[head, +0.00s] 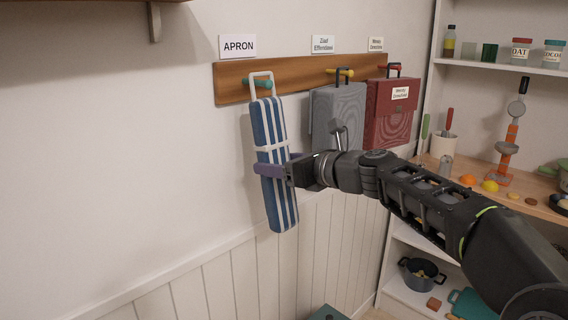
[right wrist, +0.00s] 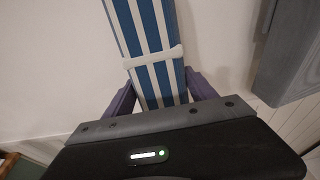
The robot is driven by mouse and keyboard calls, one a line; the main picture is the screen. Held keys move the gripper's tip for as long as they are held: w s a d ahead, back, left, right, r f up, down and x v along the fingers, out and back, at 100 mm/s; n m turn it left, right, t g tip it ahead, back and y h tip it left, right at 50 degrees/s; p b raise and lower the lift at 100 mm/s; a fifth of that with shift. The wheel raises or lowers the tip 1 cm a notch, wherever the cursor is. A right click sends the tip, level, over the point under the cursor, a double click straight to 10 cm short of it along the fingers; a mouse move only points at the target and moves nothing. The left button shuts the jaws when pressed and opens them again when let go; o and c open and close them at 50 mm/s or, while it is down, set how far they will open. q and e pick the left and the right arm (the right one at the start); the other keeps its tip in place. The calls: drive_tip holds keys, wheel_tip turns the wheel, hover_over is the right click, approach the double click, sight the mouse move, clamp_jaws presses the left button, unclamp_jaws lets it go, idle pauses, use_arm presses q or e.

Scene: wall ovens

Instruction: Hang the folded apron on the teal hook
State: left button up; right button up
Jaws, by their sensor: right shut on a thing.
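The folded apron (head: 268,128), blue with white stripes and a white band around its middle, hangs nearly upright and slightly tilted against the wall. Its white loop (head: 261,74) is at the teal hook (head: 262,84) under the APRON label; the loop appears to be around the hook, but I cannot tell whether it bears on it. My right gripper (head: 278,166) is shut on the apron just below the band, with purple fingers on either side. The apron also shows between the fingers in the right wrist view (right wrist: 148,52). My left gripper is not in view.
A wooden rail (head: 232,80) carries the hooks. A grey bag (head: 337,112) and a red bag (head: 391,118) hang to the right of the apron. Shelves with jars and utensils (head: 505,150) stand at the right. The wall left of the apron is clear.

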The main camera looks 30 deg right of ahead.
drive_tip(key=shift+w+a+f, duration=0.15)
drive_tip(key=shift+w+f, duration=0.05)
drive_tip(key=shift+w, duration=0.15)
drive_tip(key=shift+f, duration=0.1)
idle(0.4)
